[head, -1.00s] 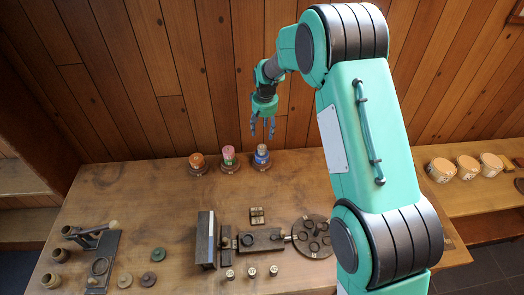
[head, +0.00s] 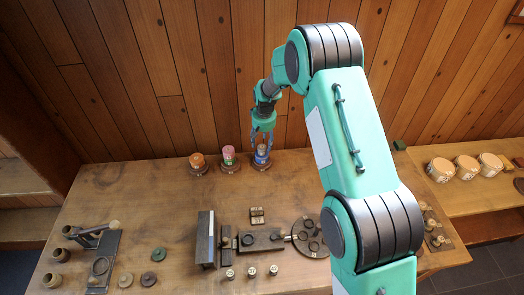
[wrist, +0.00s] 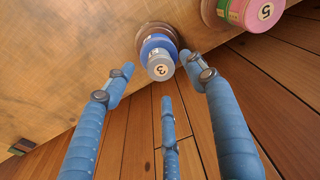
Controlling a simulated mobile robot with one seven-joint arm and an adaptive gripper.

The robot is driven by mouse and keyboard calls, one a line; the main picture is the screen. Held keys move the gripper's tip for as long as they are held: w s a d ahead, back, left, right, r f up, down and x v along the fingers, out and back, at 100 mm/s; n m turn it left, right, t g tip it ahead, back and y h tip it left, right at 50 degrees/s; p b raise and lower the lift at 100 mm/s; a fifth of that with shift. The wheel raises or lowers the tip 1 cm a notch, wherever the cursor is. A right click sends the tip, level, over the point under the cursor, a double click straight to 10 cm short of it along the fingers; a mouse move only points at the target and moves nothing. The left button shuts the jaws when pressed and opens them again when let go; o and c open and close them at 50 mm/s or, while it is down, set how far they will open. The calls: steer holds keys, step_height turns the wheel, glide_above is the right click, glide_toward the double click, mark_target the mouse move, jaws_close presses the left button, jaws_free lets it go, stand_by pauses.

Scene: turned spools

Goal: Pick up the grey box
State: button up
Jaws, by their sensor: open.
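No plainly grey box shows near my gripper. A small grey cylinder marked 3 (wrist: 160,66) sits on a blue spool (wrist: 152,43), which stands on a round brown base at the table's back edge. The blue spool also shows in the head view (head: 262,160). My gripper (head: 262,140) is open and empty, just above and around this stack. In the wrist view its blue fingers (wrist: 160,82) are spread below and beside the grey cylinder, with no clear contact. A dark grey upright block (head: 205,240) stands mid-table, away from my gripper.
A pink spool marked 5 (wrist: 258,10) and an orange one (head: 197,161) stand to the side, on similar bases. The wooden wall (head: 180,70) rises close behind.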

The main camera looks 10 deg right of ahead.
mark_target(262, 147)
steer(key=shift+w+a+f+p, duration=0.1)
steer(key=shift+w+f+p, duration=0.1)
steer(key=shift+f, duration=1.1)
steer(key=shift+w+f+p, duration=0.1)
steer(key=shift+w+f, duration=0.05)
steer(key=shift+f, duration=1.1)
steer(key=shift+c, duration=0.5)
steer(key=c, duration=0.9)
